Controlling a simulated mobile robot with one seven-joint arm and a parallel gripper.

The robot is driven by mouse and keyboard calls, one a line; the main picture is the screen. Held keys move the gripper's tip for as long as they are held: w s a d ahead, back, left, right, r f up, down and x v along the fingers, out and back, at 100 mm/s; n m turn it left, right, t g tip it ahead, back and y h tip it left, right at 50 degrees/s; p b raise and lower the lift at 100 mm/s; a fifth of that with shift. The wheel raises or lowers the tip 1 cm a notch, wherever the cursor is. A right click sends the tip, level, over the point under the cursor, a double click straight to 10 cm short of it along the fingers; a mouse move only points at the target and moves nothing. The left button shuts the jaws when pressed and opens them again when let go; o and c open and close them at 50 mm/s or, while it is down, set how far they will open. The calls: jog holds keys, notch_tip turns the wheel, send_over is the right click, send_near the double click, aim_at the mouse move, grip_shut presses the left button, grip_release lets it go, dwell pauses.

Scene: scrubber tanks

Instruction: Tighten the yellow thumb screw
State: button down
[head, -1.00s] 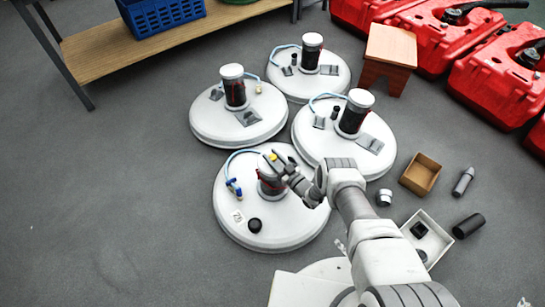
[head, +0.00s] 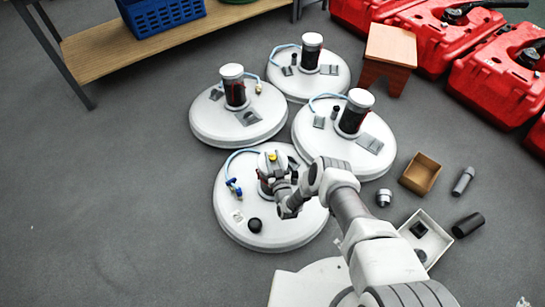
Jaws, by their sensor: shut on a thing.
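The yellow thumb screw (head: 272,156) shows as a small yellow spot on top of the dark-bodied canister of the nearest white round tank (head: 232,222). My gripper (head: 270,164) is at the top of that canister, right at the screw, with its fingers around or beside it. The fingers are small in the view, but they look closed on the screw. My wrist and forearm come in from the lower right and hide part of the canister and the tank's right side. A blue hose and a black knob (head: 255,225) are on the same tank.
Three similar white tanks stand behind, one at the left (head: 205,125), one at the right (head: 375,165), one at the back (head: 285,85). A cardboard box (head: 420,174), a white box (head: 443,235) and loose cylinders lie right. Floor at the left is clear.

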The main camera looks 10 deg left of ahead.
jog(key=m+h, duration=0.2)
jog(key=h, duration=0.1)
jog(key=m+t+h, duration=0.1)
jog(key=m+h, duration=0.1)
jog(key=h, duration=0.2)
jog(key=shift+a+r+m+t, duration=0.1)
jog(key=shift+m+t, duration=0.2)
jog(key=shift+m+h, duration=0.4)
jog(key=shift+h, duration=0.2)
jog(key=shift+w+m+h, duration=0.1)
jog(key=shift+m+h, duration=0.2)
jog(key=shift+h, duration=0.2)
jog(key=c, duration=0.5)
grip_release()
jog(key=shift+s, duration=0.3)
